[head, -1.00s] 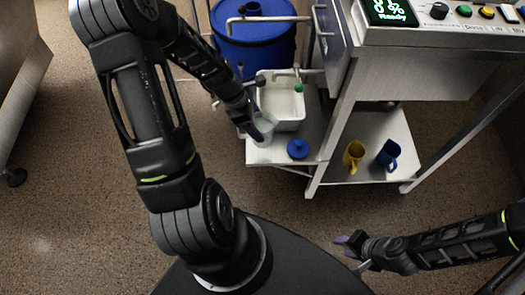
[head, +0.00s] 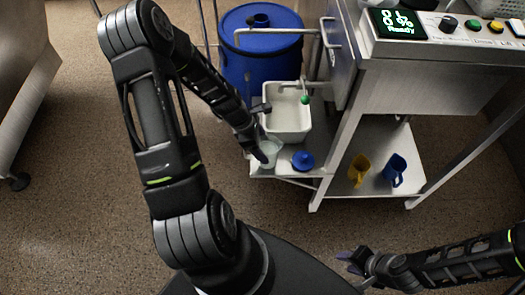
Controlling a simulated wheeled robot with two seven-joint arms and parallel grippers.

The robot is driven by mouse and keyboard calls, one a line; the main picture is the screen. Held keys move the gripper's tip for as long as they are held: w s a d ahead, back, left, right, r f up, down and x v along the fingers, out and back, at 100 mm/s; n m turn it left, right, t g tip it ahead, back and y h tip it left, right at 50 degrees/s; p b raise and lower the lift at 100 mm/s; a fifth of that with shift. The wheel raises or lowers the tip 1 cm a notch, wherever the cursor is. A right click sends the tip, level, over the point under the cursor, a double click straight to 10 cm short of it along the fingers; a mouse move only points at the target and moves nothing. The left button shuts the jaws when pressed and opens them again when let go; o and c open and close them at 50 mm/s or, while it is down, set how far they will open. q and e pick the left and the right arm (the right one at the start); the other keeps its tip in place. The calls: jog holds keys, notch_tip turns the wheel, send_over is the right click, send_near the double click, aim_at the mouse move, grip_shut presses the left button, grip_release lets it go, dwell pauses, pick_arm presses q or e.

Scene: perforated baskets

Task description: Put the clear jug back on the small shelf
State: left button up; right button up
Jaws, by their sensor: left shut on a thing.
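The clear jug (head: 274,152) is at the front left of the small shelf (head: 262,171), in front of the white basin. My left gripper (head: 262,152) is shut on the jug from its left side. The jug looks upright, and part of it is hidden behind the fingers. I cannot tell whether its base touches the shelf. My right gripper (head: 350,262) is low at the right, away from the shelf, with nothing seen in it. Its finger gap is too small to judge.
A blue lid (head: 303,160) lies just right of the jug. The white basin (head: 288,122) and its tap stand behind. A yellow mug (head: 359,169) and a blue mug (head: 396,169) sit on the lower shelf. A blue barrel (head: 258,62) stands at the back.

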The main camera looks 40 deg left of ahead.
pick_arm(q)
jog(key=shift+f, duration=1.6)
jog(key=shift+f, duration=0.1)
jog(key=o, duration=2)
jog(key=shift+s+a+r, duration=0.1)
jog(key=shift+a+r, duration=0.1)
jog(key=shift+r, duration=0.35)
jog(key=p+v, duration=0.1)
jog(key=v, duration=1)
